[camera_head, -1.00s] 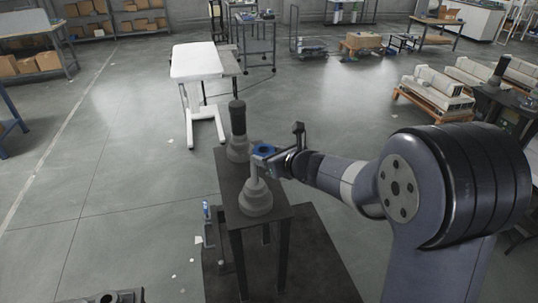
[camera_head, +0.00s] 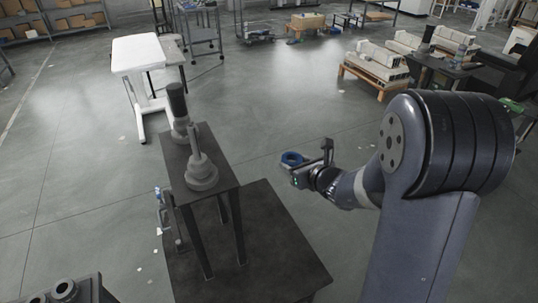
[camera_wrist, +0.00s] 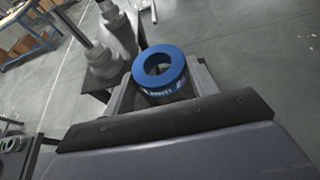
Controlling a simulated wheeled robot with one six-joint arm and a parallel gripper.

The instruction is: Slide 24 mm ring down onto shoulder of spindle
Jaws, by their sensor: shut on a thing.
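My gripper (camera_head: 297,171) is shut on a blue ring (camera_head: 292,158), held to the right of the small dark table (camera_head: 222,182) and clear of it. In the wrist view the ring (camera_wrist: 160,68) sits between the fingers with its hole facing up; printing on its side is too small to read. A grey spindle (camera_head: 201,170) with a stepped base and a thin upright shaft stands on the table's near part. A second stepped post (camera_head: 178,112) with a thick dark top stands behind it. Both also show in the wrist view, left of the ring.
A dark plate (camera_head: 270,250) lies under and right of the table. A white-topped table (camera_head: 140,53) stands behind. Grey blocks on a pallet (camera_head: 377,67) and a dark side table (camera_head: 450,68) stand at the back right. Floor between is open.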

